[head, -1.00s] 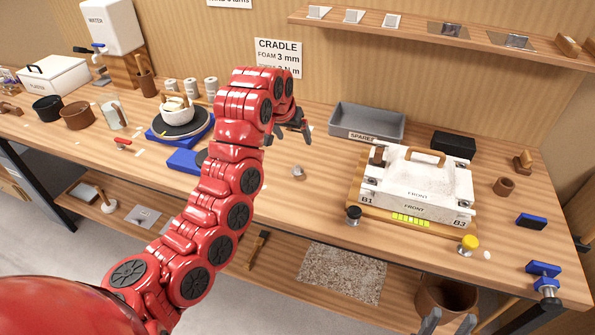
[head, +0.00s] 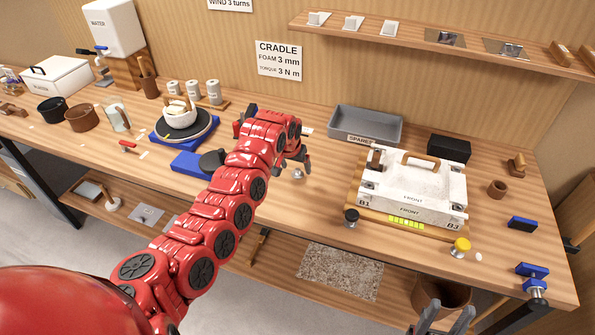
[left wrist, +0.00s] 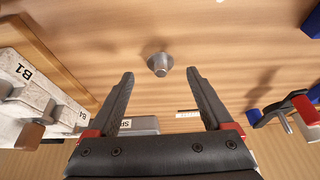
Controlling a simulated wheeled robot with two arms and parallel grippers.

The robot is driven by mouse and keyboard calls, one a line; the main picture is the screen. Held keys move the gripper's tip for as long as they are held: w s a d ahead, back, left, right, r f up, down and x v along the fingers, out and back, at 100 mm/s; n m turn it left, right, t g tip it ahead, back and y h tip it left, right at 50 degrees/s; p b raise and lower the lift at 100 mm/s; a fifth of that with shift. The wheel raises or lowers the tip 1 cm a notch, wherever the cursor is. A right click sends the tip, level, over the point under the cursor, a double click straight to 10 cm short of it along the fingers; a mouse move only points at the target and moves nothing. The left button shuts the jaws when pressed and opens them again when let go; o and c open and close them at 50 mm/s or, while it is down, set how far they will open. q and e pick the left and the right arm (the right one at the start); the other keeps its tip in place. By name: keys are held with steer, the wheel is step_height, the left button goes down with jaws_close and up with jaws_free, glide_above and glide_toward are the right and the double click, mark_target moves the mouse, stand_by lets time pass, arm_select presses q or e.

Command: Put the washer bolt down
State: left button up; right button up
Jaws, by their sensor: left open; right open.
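The washer bolt (head: 298,175) is a small silver-grey piece on the bare wooden bench top. In the left wrist view the washer bolt (left wrist: 159,64) shows a round stem on a wider washer and rests on the wood. My left gripper (head: 293,164) is right by it in the head view. In the left wrist view the open fingers (left wrist: 160,80) point toward the bolt, which lies just beyond and between the tips, touching neither. My right gripper (head: 440,318) is open and empty at the bottom edge, in front of the bench.
The white cradle box (head: 414,188) marked B1 and B3 stands to the right, with a black knob (head: 351,217) at its front. A grey spares tray (head: 364,126) is behind. A blue block (head: 190,162) and turntable (head: 183,124) lie left. Bench around the bolt is clear.

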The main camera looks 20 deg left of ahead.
mark_target(297, 169)
arm_select(q)
steer(key=shift+w+f+p, duration=0.15)
steer(key=shift+f+p, duration=0.05)
steer(key=shift+p, duration=0.15)
steer(key=p+x, duration=0.1)
steer(key=x, duration=0.2)
steer(key=shift+w, duration=0.1)
steer(key=shift+w+a+f, duration=0.1)
steer(key=shift+w+f, duration=0.1)
steer(key=shift+f, duration=0.3)
jaws_close()
steer(key=shift+r, duration=0.15)
